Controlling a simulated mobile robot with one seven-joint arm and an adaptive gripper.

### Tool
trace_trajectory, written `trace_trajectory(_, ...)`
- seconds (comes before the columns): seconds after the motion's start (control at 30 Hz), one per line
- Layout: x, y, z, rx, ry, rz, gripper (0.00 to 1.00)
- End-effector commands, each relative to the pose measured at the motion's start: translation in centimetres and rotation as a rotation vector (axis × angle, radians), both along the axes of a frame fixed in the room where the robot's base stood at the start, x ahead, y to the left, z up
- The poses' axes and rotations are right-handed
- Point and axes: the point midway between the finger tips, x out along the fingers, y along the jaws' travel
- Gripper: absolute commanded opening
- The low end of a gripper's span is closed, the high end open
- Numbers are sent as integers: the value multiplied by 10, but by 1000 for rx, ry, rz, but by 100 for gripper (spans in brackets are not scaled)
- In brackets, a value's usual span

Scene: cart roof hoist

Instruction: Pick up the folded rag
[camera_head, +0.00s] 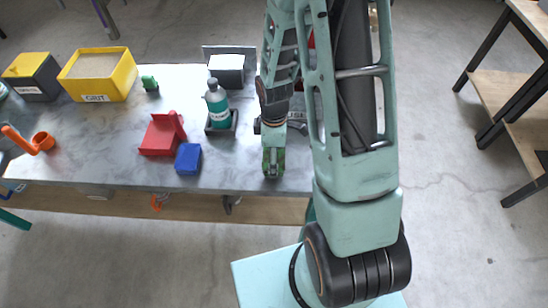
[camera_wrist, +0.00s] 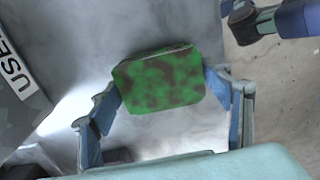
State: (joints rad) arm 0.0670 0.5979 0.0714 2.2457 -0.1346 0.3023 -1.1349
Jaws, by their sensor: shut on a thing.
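The folded rag (camera_wrist: 158,82) is a green pad with dark brown blotches. In the wrist view it sits between the two blue-grey fingers of my gripper (camera_wrist: 163,92), which touch it at its left and right sides. My gripper is shut on it. In the head view the rag (camera_head: 274,168) shows small and green at the tip of my gripper (camera_head: 273,155), over the bench's front edge area. I cannot tell whether it rests on the bench or is just above it.
The grey bench top (camera_head: 100,165) holds a blue box (camera_head: 188,159), a red holder (camera_head: 158,137), a teal bottle (camera_head: 217,100), a yellow GRIT bin (camera_head: 98,75) and an orange item (camera_head: 42,141). A labelled surface (camera_wrist: 17,75) is at left in the wrist view. Another table stands right.

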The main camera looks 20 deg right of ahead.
Motion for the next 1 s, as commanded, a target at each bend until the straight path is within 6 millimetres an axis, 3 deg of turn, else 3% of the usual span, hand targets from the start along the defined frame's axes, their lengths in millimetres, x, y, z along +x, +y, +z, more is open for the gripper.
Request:
trace_trajectory(0.13,1,0,22,0,-6,0,48)
trace_trajectory(0.43,-27,-44,82,-2,-7,-7,48)
trace_trajectory(0.7,-58,-88,103,-2,-3,-5,48)
trace_trajectory(1.0,-76,-113,117,-1,0,-1,48)
